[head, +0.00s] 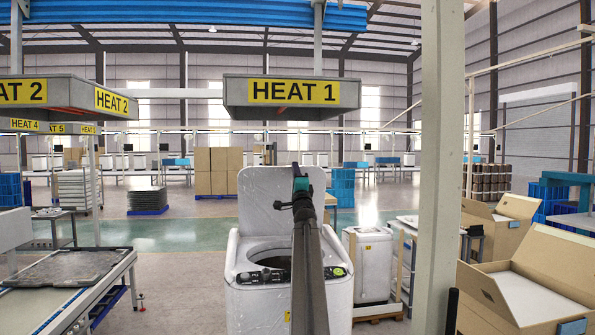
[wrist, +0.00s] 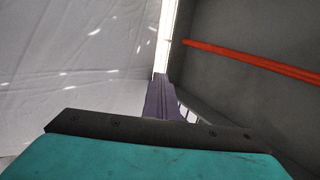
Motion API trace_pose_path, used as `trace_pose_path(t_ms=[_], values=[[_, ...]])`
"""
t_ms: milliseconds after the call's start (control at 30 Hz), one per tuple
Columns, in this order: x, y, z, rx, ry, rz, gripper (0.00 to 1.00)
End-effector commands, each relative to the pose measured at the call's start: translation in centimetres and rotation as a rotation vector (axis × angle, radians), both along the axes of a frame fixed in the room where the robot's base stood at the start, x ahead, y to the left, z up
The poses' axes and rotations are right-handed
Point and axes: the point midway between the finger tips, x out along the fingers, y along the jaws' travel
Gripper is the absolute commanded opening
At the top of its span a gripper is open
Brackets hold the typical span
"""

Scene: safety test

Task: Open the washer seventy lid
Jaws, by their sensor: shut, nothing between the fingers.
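The white washer (head: 258,305) stands in the middle of the head view, below the HEAT 1 hood. Its lid (head: 260,200) stands upright at the back, and the round tub opening (head: 268,252) shows uncovered in front of it. My gripper (head: 301,172) is raised in front of the lid's right part, near its top edge; my arm hides part of the lid and opening. In the wrist view, a white, wrinkled surface, apparently the lid (wrist: 75,60), fills the left. My gripper (wrist: 162,95) is shut and empty; contact with the lid cannot be told.
The HEAT 1 hood (head: 291,97) hangs above; a dark surface with a red bar (wrist: 255,62) fills the wrist view's right. A pale post (head: 437,180) and open cartons (head: 530,265) stand right. A second white unit (head: 368,262) is behind right. A conveyor (head: 70,285) is left.

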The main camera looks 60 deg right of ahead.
Motion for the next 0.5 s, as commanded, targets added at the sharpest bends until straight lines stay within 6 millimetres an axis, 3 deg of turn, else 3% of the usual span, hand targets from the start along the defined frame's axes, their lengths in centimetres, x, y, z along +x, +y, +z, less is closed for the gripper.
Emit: trace_pose_path(t_ms=[500], values=[[-1.8, 2.4, -1.0, 0.0, 0.0, -0.001, 0.0]])
